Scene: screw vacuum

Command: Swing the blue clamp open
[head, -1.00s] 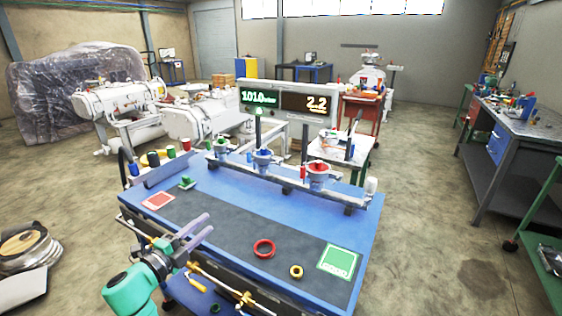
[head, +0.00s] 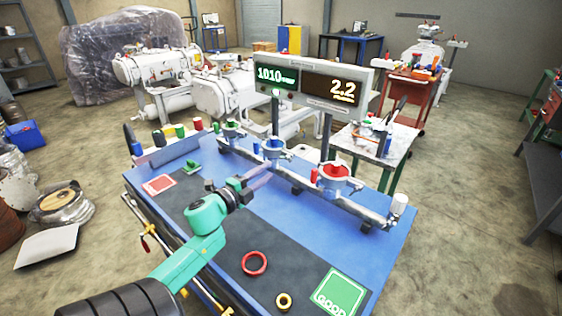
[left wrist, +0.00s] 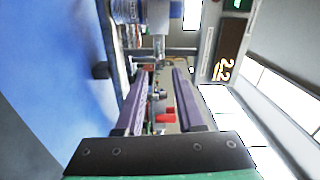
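Several white clamp fittings stand along a pipe rail at the back of the blue bench. The blue clamp appears to be the middle fitting with a blue centre (head: 274,148). My left gripper (head: 264,174) reaches toward this fitting from the front, with its purple fingers just short of it, apparently not touching. In the left wrist view the left gripper (left wrist: 161,92) shows its two fingers apart with a gap between them. A metal fitting with a bluish part (left wrist: 125,10) shows ahead, beyond the fingertips. My right gripper is not in view.
A fitting with a red top (head: 335,172) stands to the right on the rail. A red ring (head: 255,263), a yellow ring (head: 284,301) and a green GOOD pad (head: 338,292) lie in front. A display panel (head: 318,82) stands behind the rail.

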